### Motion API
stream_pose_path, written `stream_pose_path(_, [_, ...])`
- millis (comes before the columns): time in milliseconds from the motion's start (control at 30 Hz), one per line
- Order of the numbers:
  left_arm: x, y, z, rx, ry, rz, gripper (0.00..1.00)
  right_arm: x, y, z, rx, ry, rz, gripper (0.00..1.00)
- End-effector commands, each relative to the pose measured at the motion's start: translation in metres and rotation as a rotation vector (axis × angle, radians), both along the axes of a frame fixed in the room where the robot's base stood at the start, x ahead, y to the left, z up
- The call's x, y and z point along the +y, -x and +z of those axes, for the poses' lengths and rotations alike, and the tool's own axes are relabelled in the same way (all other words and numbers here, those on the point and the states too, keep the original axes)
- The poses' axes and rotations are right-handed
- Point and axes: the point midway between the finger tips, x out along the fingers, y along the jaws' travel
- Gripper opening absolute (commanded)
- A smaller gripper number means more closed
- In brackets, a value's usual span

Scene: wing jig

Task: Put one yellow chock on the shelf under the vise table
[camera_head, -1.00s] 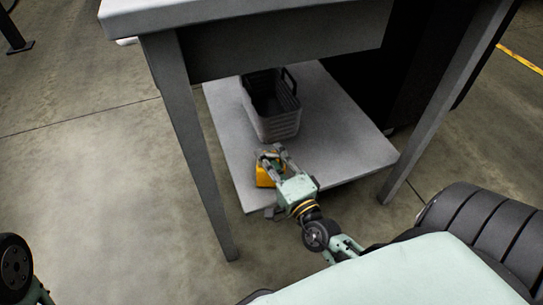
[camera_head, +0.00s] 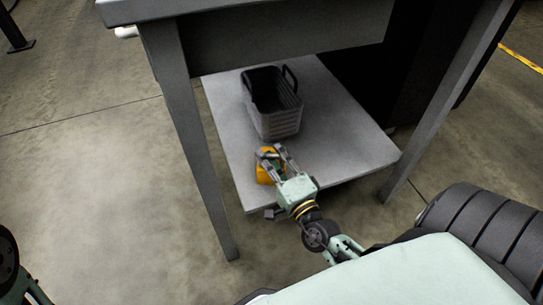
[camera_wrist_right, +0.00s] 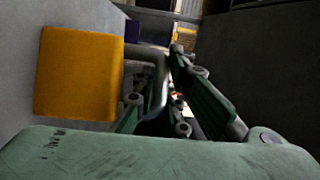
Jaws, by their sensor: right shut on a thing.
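The yellow chock (camera_head: 264,174) is at the near left part of the grey shelf (camera_head: 345,150) under the vise table (camera_head: 290,45). My right gripper (camera_head: 271,153) reaches in over the shelf's front edge and is shut on the chock. In the right wrist view the chock (camera_wrist_right: 80,75) shows as a yellow block at the left, beside the green and grey fingers (camera_wrist_right: 165,75). Whether the chock's underside touches the shelf is hard to tell. My left gripper is not in view; only part of my left arm shows at the lower left.
A grey basket (camera_head: 275,118) with a handle stands on the shelf just behind the chock. Table legs (camera_head: 190,150) rise at the left and right (camera_head: 440,105) of the shelf. The shelf's right part is bare.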

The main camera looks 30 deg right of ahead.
Motion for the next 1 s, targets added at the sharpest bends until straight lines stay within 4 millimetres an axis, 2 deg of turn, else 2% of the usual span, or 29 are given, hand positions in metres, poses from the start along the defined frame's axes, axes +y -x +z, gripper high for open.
stream_pose_path(33, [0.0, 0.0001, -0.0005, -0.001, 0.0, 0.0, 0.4, -0.002, 0.0012, -0.009, 0.016, -0.006, -0.002, 0.0])
stream_pose_path(267, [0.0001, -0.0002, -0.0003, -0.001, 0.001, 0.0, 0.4, -0.0021, 0.0016, -0.0094, 0.017, -0.006, -0.003, 0.0])
stream_pose_path(300, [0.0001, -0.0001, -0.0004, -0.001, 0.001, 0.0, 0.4, -0.0022, 0.0017, -0.0094, 0.017, -0.006, -0.003, 0.14])
stream_pose_path(533, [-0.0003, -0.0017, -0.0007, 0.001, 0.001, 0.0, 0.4, -0.0025, 0.0017, -0.0089, 0.017, -0.003, -0.004, 0.35])
stream_pose_path(867, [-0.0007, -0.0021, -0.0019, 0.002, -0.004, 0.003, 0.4, -0.0024, 0.0022, -0.0117, 0.023, -0.001, -0.002, 0.35])
stream_pose_path(1000, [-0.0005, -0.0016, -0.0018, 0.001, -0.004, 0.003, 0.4, -0.0017, 0.0101, -0.0129, 0.024, 0.001, -0.002, 0.35])
